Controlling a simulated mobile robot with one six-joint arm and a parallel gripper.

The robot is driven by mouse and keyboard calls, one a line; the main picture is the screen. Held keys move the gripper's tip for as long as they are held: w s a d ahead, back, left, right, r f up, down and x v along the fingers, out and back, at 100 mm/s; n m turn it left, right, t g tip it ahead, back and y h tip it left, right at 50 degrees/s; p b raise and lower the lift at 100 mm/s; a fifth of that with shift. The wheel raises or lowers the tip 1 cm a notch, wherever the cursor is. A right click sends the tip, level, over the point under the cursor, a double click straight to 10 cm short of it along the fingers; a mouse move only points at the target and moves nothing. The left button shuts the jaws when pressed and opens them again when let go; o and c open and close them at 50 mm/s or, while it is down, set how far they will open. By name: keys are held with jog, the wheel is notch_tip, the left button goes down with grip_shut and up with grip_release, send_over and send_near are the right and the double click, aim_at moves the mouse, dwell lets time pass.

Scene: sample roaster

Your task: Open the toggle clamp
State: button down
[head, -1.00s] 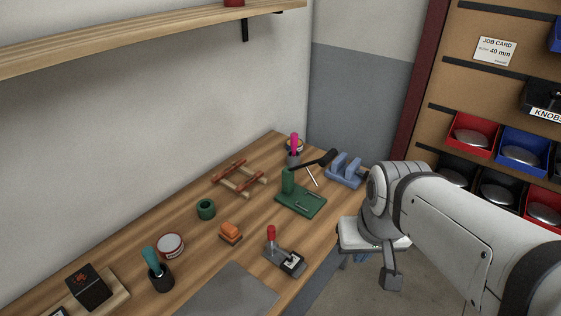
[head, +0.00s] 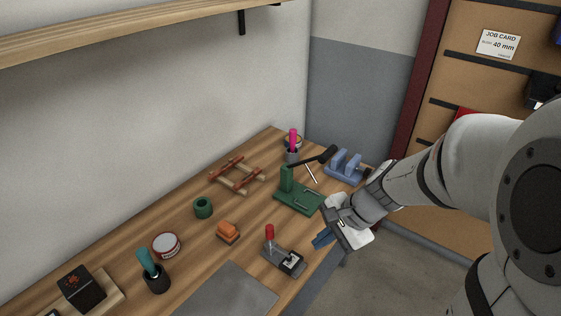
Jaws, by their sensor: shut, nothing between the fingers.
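The toggle clamp (head: 283,259) sits near the front edge of the wooden bench. It has a grey base, a dark block at its right end, and a red-gripped handle (head: 269,232) that stands upright. My gripper (head: 319,241) is shut and empty. Its blue fingertips are over the bench's front edge, to the right of the clamp and a little above it in the picture. They look apart from the clamp.
A green fixture with a black lever (head: 298,197) stands behind my gripper, with a blue block (head: 344,166) beyond it. A grey mat (head: 228,292) lies at the front. The bench (head: 205,265) is clear between clamp and orange block.

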aim_at(273, 235)
jog(key=w+d+f+m+t+y, duration=0.1)
jog(key=w+f+m+t+y, duration=0.1)
jog(key=w+f+m, duration=0.5)
jog(key=w+m, duration=0.1)
jog(key=m, duration=0.4)
jog(key=shift+d+f+t+b, duration=0.25)
jog(key=shift+d+t+b, duration=0.05)
jog(key=shift+d+b, duration=0.1)
jog(key=b+x, duration=0.1)
jog(key=x, duration=0.9)
jog(key=shift+s+a+r+b, duration=0.1)
jog(key=shift+s+a+b, duration=0.1)
jog(key=shift+b, duration=0.1)
jog(key=shift+w+a+r+p, duration=0.15)
jog(key=shift+w+a, duration=0.2)
jog(key=shift+a, duration=0.25)
jog(key=shift+w+a+f+p, duration=0.1)
jog(key=shift+w+a, duration=0.25)
jog(key=shift+a, duration=0.25)
jog(key=shift+w+a+r+p, duration=0.15)
jog(key=shift+w+a, duration=0.2)
jog(key=shift+a, duration=0.25)
jog(key=shift+d, duration=0.1)
